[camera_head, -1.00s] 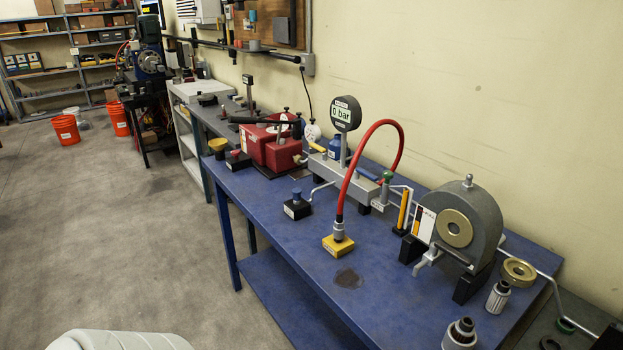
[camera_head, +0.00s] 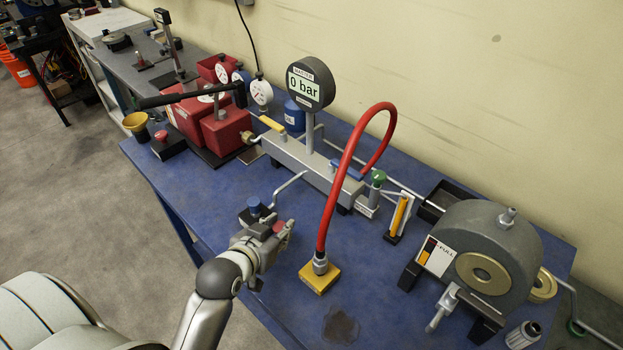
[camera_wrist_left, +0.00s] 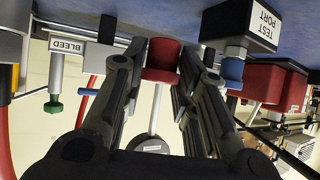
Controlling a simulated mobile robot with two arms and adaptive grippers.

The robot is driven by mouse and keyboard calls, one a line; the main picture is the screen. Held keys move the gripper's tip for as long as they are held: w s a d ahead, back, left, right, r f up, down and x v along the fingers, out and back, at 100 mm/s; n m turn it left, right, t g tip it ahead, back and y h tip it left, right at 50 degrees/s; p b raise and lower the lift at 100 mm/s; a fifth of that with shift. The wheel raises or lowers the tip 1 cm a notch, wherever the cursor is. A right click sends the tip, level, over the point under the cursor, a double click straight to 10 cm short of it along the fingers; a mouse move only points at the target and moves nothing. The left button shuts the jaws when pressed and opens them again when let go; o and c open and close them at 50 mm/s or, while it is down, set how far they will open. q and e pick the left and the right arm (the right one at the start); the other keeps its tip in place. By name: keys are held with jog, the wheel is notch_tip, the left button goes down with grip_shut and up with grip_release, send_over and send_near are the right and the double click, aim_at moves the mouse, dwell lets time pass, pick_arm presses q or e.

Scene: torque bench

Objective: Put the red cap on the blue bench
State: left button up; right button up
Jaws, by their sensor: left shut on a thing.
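My left gripper (camera_head: 274,236) is over the blue bench (camera_head: 210,203), near its front edge. It is shut on the red cap (camera_wrist_left: 162,56), which shows between the two fingers in the left wrist view. In the head view only a small bit of the red cap (camera_head: 279,227) shows at the fingertips. The gripper is in front of the block labelled TEST PORT (camera_wrist_left: 250,25), which has a blue knob (camera_head: 254,204) on top in the head view. Whether the cap touches the bench is not clear. My right gripper is not in view.
A yellow block (camera_head: 320,279) with a red hose (camera_head: 345,180) stands just right of the gripper. Behind are a grey manifold with a 0 bar gauge (camera_head: 306,88) and a red pump (camera_head: 222,130). A grey drum (camera_head: 495,240) stands at right. A dark stain (camera_head: 341,325) marks bare bench.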

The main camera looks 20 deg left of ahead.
pick_arm(q)
jog(key=w+a+r, duration=0.2)
jog(key=p, duration=0.2)
send_near(298, 203)
jog(key=r, duration=0.2)
jog(key=w+r, duration=0.1)
jog(key=shift+r, duration=0.4)
jog(key=p+x, duration=0.1)
jog(key=x, duration=0.3)
jog(key=shift+w+f, duration=0.35)
jog(key=shift+w, duration=0.3)
jog(key=x, duration=0.2)
jog(key=shift+w+f, duration=0.3)
jog(key=shift+w+f+p, duration=0.3)
jog(key=shift+f, duration=0.1)
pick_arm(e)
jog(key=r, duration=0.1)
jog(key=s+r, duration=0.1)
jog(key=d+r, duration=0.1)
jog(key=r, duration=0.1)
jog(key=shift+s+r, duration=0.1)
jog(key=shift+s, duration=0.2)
